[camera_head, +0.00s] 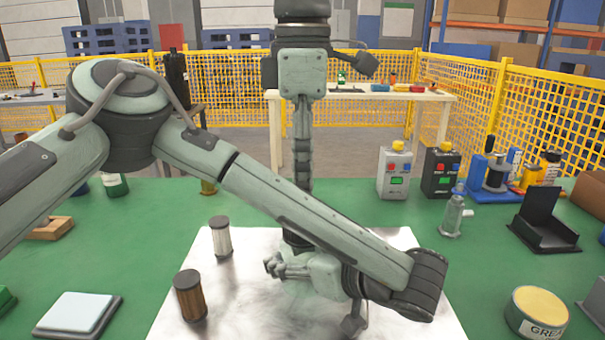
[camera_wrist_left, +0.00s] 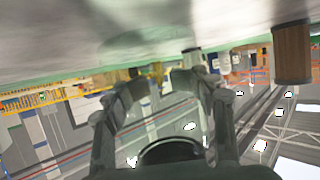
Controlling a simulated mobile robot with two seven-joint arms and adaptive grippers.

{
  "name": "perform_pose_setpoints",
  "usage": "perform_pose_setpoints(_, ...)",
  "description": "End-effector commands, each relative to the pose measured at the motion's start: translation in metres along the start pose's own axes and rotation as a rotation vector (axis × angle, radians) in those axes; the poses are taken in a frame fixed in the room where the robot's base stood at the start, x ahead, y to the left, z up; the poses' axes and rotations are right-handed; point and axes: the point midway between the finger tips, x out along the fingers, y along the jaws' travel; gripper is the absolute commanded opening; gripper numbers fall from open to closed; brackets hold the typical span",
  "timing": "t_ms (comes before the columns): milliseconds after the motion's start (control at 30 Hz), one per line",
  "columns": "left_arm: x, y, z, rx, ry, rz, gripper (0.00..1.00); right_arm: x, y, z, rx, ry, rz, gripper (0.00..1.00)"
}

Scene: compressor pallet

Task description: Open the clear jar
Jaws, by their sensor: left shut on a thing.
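My left gripper (camera_head: 278,266) is low over the pale metal sheet, its fingers pointing left. In the left wrist view the fingers (camera_wrist_left: 155,100) stand apart with a faint, see-through greenish shape (camera_wrist_left: 128,100) at them. It may be the clear jar, but its outline and lid cannot be made out. In the head view my forearm and wrist hide much of this spot. My right gripper is not in view.
A white filter (camera_head: 220,237) and a brown filter (camera_head: 190,295) stand left of the gripper. A small greyish, partly clear fitting (camera_head: 453,214) stands at right. A grease tin (camera_head: 537,312) is at front right.

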Motion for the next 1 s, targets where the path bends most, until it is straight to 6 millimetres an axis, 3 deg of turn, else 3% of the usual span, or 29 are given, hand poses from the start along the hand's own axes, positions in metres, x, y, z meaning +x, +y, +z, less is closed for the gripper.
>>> perform_pose_setpoints(400, 0.0, 0.0, -0.001, -0.001, 0.001, 0.0, 0.0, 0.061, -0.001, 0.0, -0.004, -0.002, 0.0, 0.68)
perform_pose_setpoints(800, 0.0, 0.0, 0.0, -0.001, 0.001, 0.0, 0.0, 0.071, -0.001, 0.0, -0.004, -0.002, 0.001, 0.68)
perform_pose_setpoints(1000, 0.0, 0.0, 0.0, -0.001, 0.001, 0.0, 0.0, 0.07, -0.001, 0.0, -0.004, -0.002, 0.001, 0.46)
